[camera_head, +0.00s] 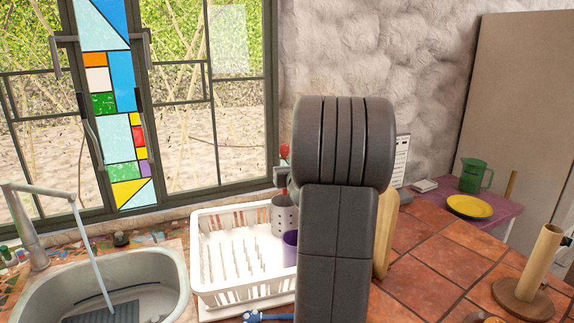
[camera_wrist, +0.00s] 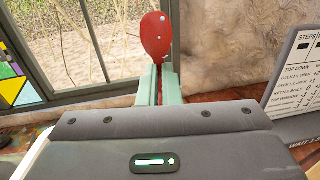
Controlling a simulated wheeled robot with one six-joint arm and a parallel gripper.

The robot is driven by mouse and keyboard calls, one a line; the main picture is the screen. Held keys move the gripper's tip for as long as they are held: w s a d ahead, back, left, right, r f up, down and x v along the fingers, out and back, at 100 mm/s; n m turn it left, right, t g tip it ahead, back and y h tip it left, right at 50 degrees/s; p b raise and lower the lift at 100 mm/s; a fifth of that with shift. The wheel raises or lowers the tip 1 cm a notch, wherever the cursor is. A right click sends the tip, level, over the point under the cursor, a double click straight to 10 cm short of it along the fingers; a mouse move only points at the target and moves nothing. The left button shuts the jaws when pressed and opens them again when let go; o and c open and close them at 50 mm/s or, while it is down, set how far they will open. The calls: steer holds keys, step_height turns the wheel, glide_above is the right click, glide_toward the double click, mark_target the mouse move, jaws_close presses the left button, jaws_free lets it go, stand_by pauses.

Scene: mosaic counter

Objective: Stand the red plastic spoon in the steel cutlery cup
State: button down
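The red plastic spoon (camera_wrist: 156,36) is upright in the wrist view, its bowl above my gripper (camera_wrist: 158,80). The pale green fingers are shut on its handle; the lower handle is hidden. In the head view only a bit of the red spoon (camera_head: 284,150) shows left of my dark arm, with the gripper (camera_head: 281,177) below it. The steel cutlery cup (camera_head: 284,216) is grey with holes and stands at the back right of the white dish rack. The gripper appears just above the cup's rim. I cannot tell whether the handle is inside the cup.
The white dish rack (camera_head: 222,287) stands right of the sink (camera_head: 100,290); a purple cup (camera_head: 290,247) is in its right side. My arm hides the middle counter. A wooden roll holder (camera_head: 535,275), yellow plate (camera_head: 469,207) and green mug (camera_head: 476,175) are at right.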

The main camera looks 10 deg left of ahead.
step_height(320, 180, down, 8)
steer(key=b, duration=0.7)
steer(key=shift+b, duration=0.4)
steer(key=shift+r, duration=0.1)
steer(key=c, duration=1.5)
jaws_free()
steer(key=shift+c, duration=0.2)
steer(key=b+v, duration=0.1)
steer(key=v, duration=1.2)
steer(key=shift+s+d, duration=0.2)
steer(key=shift+s, duration=0.2)
